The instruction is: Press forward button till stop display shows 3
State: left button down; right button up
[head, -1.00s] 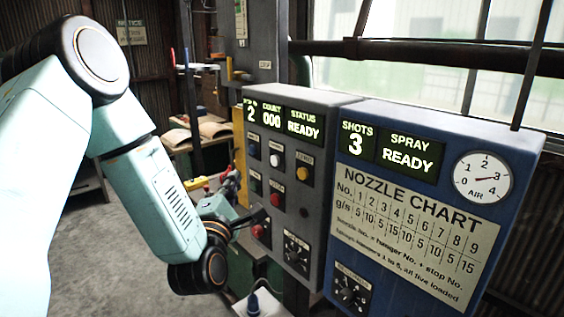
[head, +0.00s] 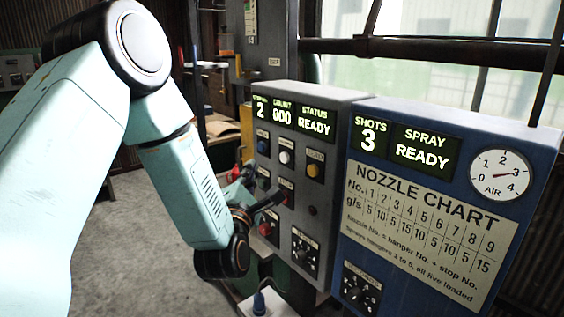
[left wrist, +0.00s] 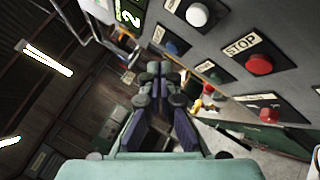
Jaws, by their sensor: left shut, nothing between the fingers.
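The grey control panel (head: 338,205) has a stop display (head: 261,108) reading 2. Its buttons include a blue one (head: 262,140), a white one (head: 286,157), a yellow one (head: 314,170) and a red one (head: 286,198). In the left wrist view the red button (left wrist: 259,64) is labelled STOP; the white button (left wrist: 197,14) is above it. I cannot read which button is forward. My left gripper (head: 275,199) is shut and empty in front of the panel's lower left buttons. Its fingers (left wrist: 158,72) appear apart from the buttons in the wrist view. My right gripper is not in view.
The count display (head: 283,117) reads 000 and the status display (head: 315,122) reads READY. A blue spray cabinet (head: 444,122) stands at the right, with shots at 3. A red knob (head: 265,229) and a dial (head: 305,252) are low on the grey panel.

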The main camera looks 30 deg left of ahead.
aim_at(284, 158)
pick_arm(q)
jog(key=w, duration=0.1)
jog(key=w+d+b, duration=0.1)
jog(key=w, duration=0.1)
jog(key=w+d, duration=0.1)
jog(key=w, duration=0.1)
jog(key=shift+w+d+b, duration=0.1)
jog(key=shift+b, duration=0.3)
jog(key=shift+d, duration=0.2)
jog(key=shift+a, duration=0.25)
jog(key=shift+d, duration=0.2)
jog(key=shift+a, duration=0.1)
dwell(0.4)
